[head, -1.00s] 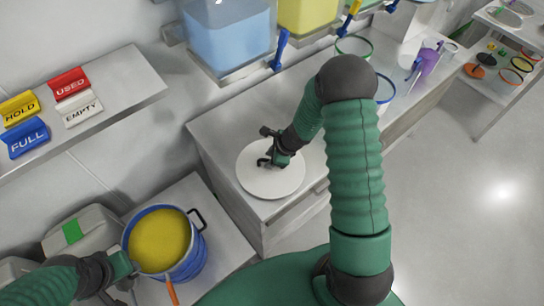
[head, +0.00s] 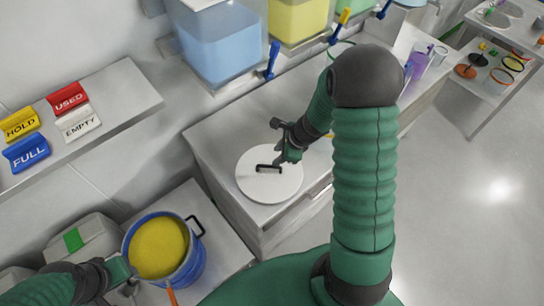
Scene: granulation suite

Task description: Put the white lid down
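The white lid (head: 262,189) is round and lies flat on the grey counter (head: 215,150), near its left end. My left gripper (head: 124,272) is at the lower left, beside the rim of a blue bucket (head: 188,268) of yellow powder. Its fingertips are too hidden to tell if they are open or shut.
A shelf at left holds HOLD, USED, FULL and EMPTY signs (head: 69,98). A purple cup (head: 418,65) stands at the counter's far right. Grey canisters (head: 85,240) stand behind the bucket.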

